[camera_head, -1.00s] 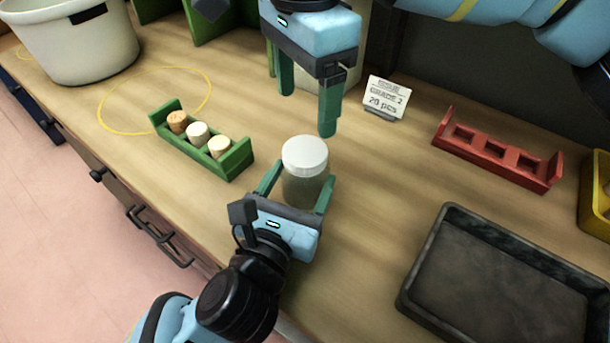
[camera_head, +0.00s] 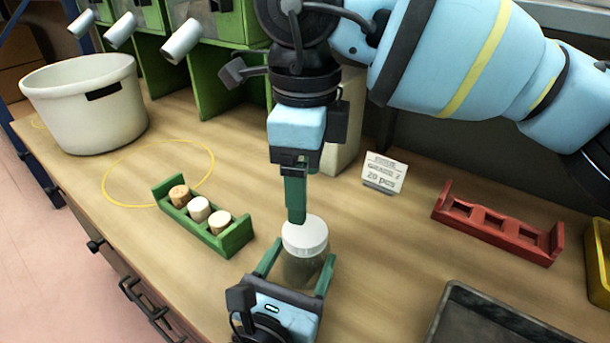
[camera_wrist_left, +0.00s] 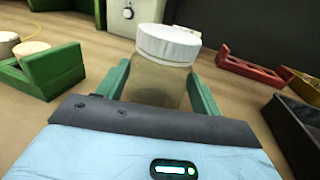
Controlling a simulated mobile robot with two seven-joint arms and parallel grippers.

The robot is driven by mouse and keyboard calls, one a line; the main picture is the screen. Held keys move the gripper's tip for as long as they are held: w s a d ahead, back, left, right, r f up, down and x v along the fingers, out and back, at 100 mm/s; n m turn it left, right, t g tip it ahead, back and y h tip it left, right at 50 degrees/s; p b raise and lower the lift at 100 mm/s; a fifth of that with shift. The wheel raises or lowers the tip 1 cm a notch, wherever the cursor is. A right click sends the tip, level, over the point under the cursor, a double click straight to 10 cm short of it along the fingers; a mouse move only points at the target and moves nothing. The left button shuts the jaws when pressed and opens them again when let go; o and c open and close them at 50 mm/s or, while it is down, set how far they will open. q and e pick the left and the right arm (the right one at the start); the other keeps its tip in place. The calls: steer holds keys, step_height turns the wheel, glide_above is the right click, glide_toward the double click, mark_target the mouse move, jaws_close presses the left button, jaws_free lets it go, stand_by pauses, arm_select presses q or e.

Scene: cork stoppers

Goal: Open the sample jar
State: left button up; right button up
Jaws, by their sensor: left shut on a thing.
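The sample jar (camera_head: 302,265) is clear with a white lid (camera_head: 305,234) and stands upright, lid on. My left gripper (camera_head: 297,263) is shut on its body, a green finger on each side; jar (camera_wrist_left: 157,82) and lid (camera_wrist_left: 168,44) also show in the left wrist view. My right gripper (camera_head: 296,215) points down with its fingertips close above the lid. I see it edge-on, so its opening is hidden, and I cannot tell if it touches the lid.
A green rack (camera_head: 235,237) with cork stoppers is left of the jar. A red rack (camera_head: 490,228), a sign (camera_head: 384,174), a dark tray (camera_head: 455,318) and a yellow bin (camera_head: 598,262) are to the right. A white tub (camera_head: 85,110) stands back left.

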mark_target(305, 230)
steer(key=m, duration=0.7)
steer(key=shift+m, duration=0.4)
steer(key=m, duration=1.9)
steer(key=shift+m, duration=0.4)
steer(key=shift+f, duration=0.15)
steer(key=shift+f, duration=3.9)
